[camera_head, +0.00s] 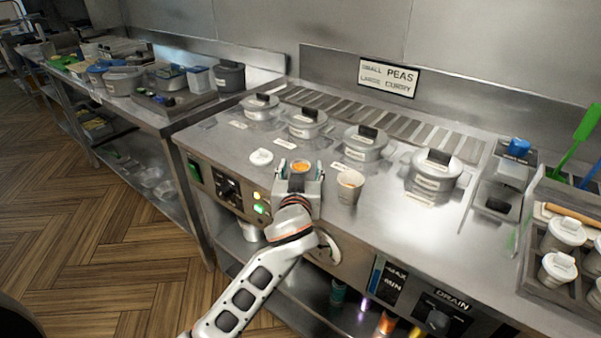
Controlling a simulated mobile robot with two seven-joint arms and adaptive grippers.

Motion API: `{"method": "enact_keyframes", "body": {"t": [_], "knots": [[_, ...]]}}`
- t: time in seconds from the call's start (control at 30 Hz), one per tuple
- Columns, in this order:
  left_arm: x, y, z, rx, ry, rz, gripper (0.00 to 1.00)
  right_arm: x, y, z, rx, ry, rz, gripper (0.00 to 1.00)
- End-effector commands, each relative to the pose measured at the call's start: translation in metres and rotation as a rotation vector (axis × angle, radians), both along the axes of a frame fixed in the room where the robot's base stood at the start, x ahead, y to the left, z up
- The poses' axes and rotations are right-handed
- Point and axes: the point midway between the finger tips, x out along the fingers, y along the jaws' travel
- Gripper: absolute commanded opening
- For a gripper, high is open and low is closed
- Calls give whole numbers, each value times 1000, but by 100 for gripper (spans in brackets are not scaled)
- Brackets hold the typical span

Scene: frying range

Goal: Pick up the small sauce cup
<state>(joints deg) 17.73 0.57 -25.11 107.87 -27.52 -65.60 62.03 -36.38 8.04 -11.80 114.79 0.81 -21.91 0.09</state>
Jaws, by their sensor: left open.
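A small cup with orange contents (300,167) stands on the steel range top, near its front edge. My left gripper (300,171) reaches it from the front, its fingers open on either side of the cup. I cannot tell whether either finger touches it. The gripper body hides the cup's lower part. A larger pale cup with orange-brown contents (349,187) stands just to the right of the gripper. My right gripper is not in view.
A white round lid (261,157) lies left of the gripper. Lidded pots (365,143) stand in a row behind. A tray with lidded white cups (559,234) is at the right. The steel top (420,235) is clear at front right.

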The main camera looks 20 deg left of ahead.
Motion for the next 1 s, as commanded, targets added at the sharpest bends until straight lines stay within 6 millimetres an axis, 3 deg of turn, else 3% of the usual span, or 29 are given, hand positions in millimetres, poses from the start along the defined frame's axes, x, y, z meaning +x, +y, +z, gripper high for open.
{"method": "enact_keyframes", "body": {"t": [0.17, 0.3, 0.73, 1.0], "knots": [[0, 0, 0, 0, 0, 0, 50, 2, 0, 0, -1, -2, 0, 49], [0, 0, 0, 0, 0, 0, 19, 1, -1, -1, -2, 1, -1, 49], [0, 0, 4, 0, -2, -1, 19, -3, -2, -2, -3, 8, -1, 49], [8, 7, 29, 0, -6, -3, 19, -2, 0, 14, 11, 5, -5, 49]]}}
